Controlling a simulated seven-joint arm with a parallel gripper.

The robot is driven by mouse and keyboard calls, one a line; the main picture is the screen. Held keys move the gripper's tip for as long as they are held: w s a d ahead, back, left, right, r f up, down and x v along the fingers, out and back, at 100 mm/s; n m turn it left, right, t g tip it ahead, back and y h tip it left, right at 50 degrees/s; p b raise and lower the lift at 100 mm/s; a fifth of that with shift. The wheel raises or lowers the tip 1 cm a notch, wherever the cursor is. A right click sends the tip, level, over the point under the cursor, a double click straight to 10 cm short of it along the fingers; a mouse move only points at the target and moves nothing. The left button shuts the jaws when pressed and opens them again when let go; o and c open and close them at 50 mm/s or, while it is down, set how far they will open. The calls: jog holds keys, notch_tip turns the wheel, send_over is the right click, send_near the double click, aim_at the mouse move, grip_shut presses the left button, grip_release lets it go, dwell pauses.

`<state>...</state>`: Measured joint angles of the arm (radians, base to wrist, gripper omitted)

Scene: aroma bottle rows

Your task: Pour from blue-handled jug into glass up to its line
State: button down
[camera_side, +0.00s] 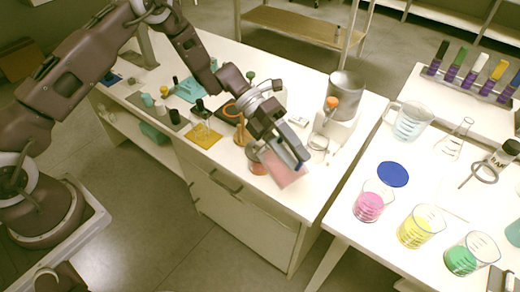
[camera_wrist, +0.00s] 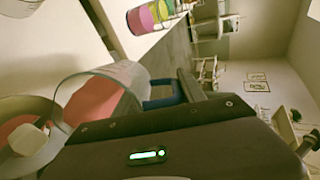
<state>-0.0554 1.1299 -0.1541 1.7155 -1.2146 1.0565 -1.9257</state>
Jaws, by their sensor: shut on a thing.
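My gripper (camera_side: 294,150) is shut on the blue handle of a clear jug (camera_side: 284,172). The jug is tipped well over and has pink liquid inside. In the wrist view, the jug (camera_wrist: 105,92) lies tilted left of my gripper (camera_wrist: 188,92), with its blue handle (camera_wrist: 160,92) at the fingers. A glass (camera_side: 257,164) stands on the white counter just left of the jug, partly hidden by it. In the wrist view, the glass (camera_wrist: 18,128) is at the lower left, with pink inside. Its line cannot be made out, and neither can a stream.
A grey cylinder (camera_side: 346,88) and an orange-topped item stand behind my gripper. A yellow mat (camera_side: 203,136) and small bottles lie to the left. The right table holds beakers of pink (camera_side: 369,204), yellow (camera_side: 418,230) and green (camera_side: 466,258). A floor gap separates the tables.

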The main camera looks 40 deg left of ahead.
aim_at(299, 174)
jog(key=shift+w+a+r+h, duration=0.15)
jog(key=shift+a+r+h, duration=0.25)
jog(key=shift+r+h, duration=0.2)
dwell(2.8)
jog(key=shift+d+f+y, duration=0.2)
jog(key=shift+d+y, duration=0.2)
jog(key=shift+y, duration=0.1)
jog(key=shift+s+d+f+y, duration=0.3)
jog(key=shift+d+f+y, duration=0.25)
jog(key=shift+y, duration=0.35)
jog(key=shift+f, duration=0.1)
jog(key=d+f+y, duration=0.1)
jog(key=d+f+t+y, duration=0.1)
jog(key=f+y, duration=0.1)
jog(key=s+d+f+y, duration=0.1)
jog(key=f, duration=0.1)
jog(key=shift+s+d+f+t+y, duration=0.1)
jog(key=shift+f+t+y, duration=0.1)
jog(key=shift+t+y, duration=0.1)
jog(key=shift+d+f+y, duration=0.2)
jog(key=shift+f+y, duration=0.3)
